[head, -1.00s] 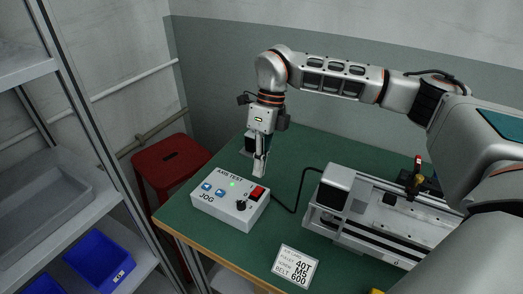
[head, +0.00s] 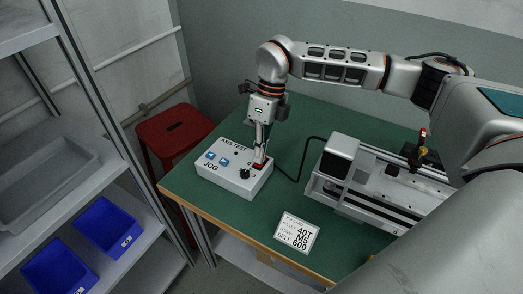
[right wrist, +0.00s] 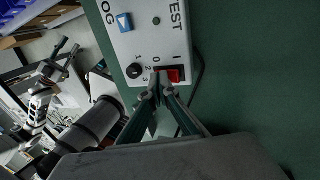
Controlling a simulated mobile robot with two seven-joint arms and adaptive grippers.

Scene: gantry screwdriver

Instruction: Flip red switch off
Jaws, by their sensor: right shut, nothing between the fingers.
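The white control box (head: 215,178), marked AXIS TEST and JOG, sits on the green table. Its red switch (head: 259,165) is at the right end of its top face, partly hidden by my right gripper (head: 258,161). In the right wrist view the red switch (right wrist: 174,75) sits between the marks 0 and I. My right gripper (right wrist: 158,77) is shut and empty, pointing down, with its tips at the 0 side of the switch; they seem to touch it. The small indicator lamp (right wrist: 156,20) looks grey and unlit. My left gripper is not in view.
A black knob (head: 244,174) and blue buttons (head: 224,161) are on the box beside the switch. A black cable (head: 300,165) runs to the gantry machine (head: 370,185) at right. A label card (head: 297,232) lies in front. A red stool (head: 175,133) stands left.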

